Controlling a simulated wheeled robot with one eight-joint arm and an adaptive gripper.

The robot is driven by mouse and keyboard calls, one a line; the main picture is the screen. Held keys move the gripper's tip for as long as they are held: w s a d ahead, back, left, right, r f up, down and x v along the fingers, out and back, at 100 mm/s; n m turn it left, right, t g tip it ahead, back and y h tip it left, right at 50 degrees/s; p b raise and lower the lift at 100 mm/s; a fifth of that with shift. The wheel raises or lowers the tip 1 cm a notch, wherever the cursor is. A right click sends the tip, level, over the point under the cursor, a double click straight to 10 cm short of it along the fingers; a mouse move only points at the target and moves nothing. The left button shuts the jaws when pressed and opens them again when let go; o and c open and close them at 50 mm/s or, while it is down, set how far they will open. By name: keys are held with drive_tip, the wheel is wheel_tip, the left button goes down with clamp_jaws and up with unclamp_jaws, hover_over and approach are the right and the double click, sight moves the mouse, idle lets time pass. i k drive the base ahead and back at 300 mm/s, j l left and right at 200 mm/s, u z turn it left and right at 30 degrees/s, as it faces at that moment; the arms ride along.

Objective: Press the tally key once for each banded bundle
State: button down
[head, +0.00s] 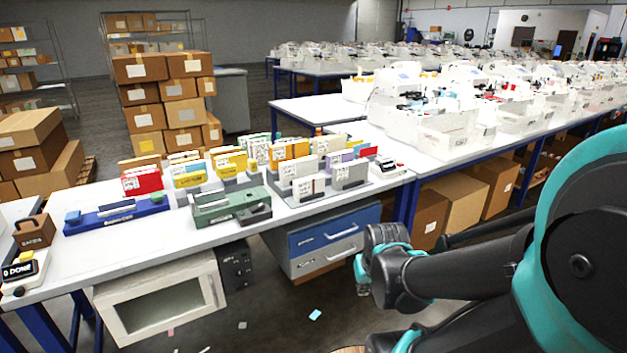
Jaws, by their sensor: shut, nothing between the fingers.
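Several upright bundles of cards and envelopes stand in racks on the white table (130,262), among them a red bundle (142,181), a yellow bundle (230,162) and a grey bundle (350,175). Which ones are banded is too small to tell. A small device with a display (20,270) that seems to read "0 DONE" sits at the table's left end. Another small white device (391,167) sits at the right end. I cannot tell which has the tally key. My gripper (362,289) is shut and empty, low in front of the table, right of the drawers, touching nothing.
A blue tray (118,215), a green device (230,206) and a brown block (34,232) stand along the table. Below are a drawer cabinet (325,240) and a white-framed cabinet (160,300). Stacked cartons (165,95) stand behind. Paper scraps lie on the floor.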

sight(29, 255)
drive_tip(key=j+u, duration=0.1)
drive_tip(key=u, duration=1.8)
